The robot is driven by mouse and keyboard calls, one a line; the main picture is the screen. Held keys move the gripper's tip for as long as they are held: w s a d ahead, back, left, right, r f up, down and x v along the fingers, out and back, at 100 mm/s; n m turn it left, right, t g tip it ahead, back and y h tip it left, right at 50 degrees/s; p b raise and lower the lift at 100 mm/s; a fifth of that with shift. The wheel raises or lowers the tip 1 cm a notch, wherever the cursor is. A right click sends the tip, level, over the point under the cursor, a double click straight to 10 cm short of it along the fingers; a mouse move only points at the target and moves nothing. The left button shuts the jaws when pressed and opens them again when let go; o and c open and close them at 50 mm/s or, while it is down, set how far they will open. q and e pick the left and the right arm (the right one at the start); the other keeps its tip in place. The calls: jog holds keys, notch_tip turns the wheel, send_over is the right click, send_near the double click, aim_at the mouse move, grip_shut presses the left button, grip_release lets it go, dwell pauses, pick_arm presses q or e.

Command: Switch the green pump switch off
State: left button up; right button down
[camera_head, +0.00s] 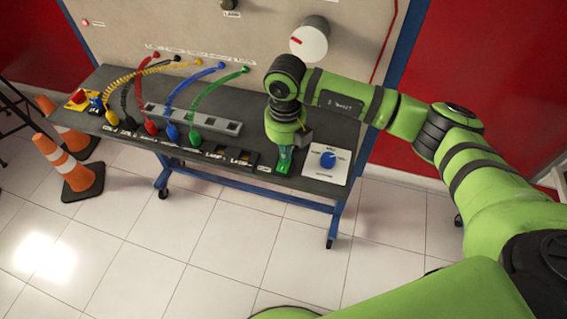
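The green pump switch (282,168) is a small green piece near the front edge of the dark bench top, right of a row of black switches. My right gripper (284,160) points down directly over it and hides most of it. The gripper is small and blends with the green here, so I cannot tell whether its fingers are open or shut, or whether they touch the switch. My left gripper is not in view.
A white plate with a blue knob (328,159) sits just right of my gripper. Black switches (240,156), a grey bar (192,119) and coloured cables lie to the left. A panel with a white dial (310,40) rises behind. Orange cones (75,170) stand left.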

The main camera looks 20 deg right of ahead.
jog(key=shift+s+f+b, duration=0.1)
jog(key=shift+f+b, duration=0.2)
jog(key=shift+f, duration=0.15)
jog(key=shift+r, duration=0.2)
jog(key=shift+r+p, duration=0.5)
jog(key=shift+r, duration=0.05)
jog(key=shift+r+p, duration=1.6)
jog(key=shift+r, duration=1.3)
jog(key=shift+f, duration=0.1)
